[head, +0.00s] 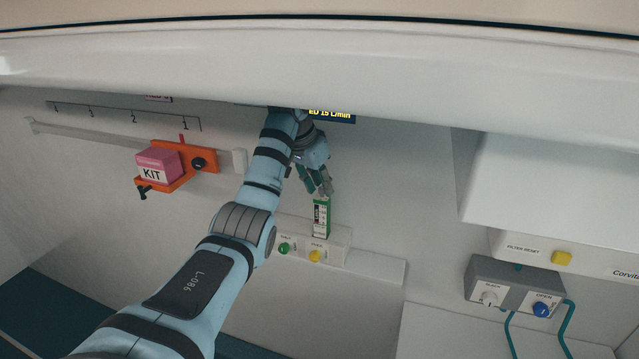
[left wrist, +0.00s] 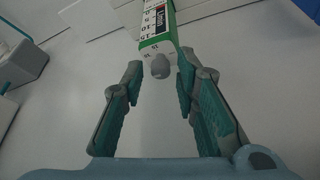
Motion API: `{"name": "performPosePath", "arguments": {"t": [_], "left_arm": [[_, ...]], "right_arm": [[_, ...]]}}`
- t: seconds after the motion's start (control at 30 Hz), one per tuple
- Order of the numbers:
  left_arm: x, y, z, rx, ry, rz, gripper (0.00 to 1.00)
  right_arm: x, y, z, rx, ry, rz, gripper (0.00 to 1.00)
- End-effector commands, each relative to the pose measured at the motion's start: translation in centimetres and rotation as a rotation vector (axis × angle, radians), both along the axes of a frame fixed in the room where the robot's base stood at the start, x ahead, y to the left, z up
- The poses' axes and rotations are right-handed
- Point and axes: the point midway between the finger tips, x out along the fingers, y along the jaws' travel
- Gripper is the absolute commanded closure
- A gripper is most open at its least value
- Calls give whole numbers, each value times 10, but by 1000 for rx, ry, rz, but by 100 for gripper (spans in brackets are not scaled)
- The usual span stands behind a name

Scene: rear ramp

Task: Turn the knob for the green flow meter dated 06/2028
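The green and white flow meter (head: 321,218) stands on a white wall block, below my left gripper (head: 319,187). Its scale shows in the left wrist view (left wrist: 158,22), with a grey knob (left wrist: 160,67) at the near end. My left gripper (left wrist: 160,75) is open, with one teal finger on each side of the knob. Visible gaps separate the fingers from it. In the head view the knob is hidden by the fingers. I cannot read a date on the meter. My right gripper is not in view.
The white block (head: 342,247) carries a green knob (head: 284,248) and a yellow knob (head: 315,256). A display (head: 332,115) is partly covered by my arm. An orange bracket (head: 197,160) holds a pink KIT box (head: 157,163). A grey box (head: 513,283) has white and blue knobs.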

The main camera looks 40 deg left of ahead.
Motion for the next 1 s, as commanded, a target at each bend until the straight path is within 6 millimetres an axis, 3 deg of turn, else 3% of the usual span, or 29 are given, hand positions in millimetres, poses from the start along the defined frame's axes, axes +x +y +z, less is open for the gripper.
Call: {"name": "performPosePath", "arguments": {"t": [0.03, 0.13, 0.57, 1.0], "left_arm": [[0, 0, 0, 0, 0, 0, 86], [0, 0, 0, 0, 0, 0, 100], [0, 0, 0, -1, 0, 47, 100], [0, -4, 0, -1, 0, 358, 100]], "right_arm": [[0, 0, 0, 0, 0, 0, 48], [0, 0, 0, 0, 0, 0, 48], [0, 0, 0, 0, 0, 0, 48], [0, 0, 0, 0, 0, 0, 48]]}}
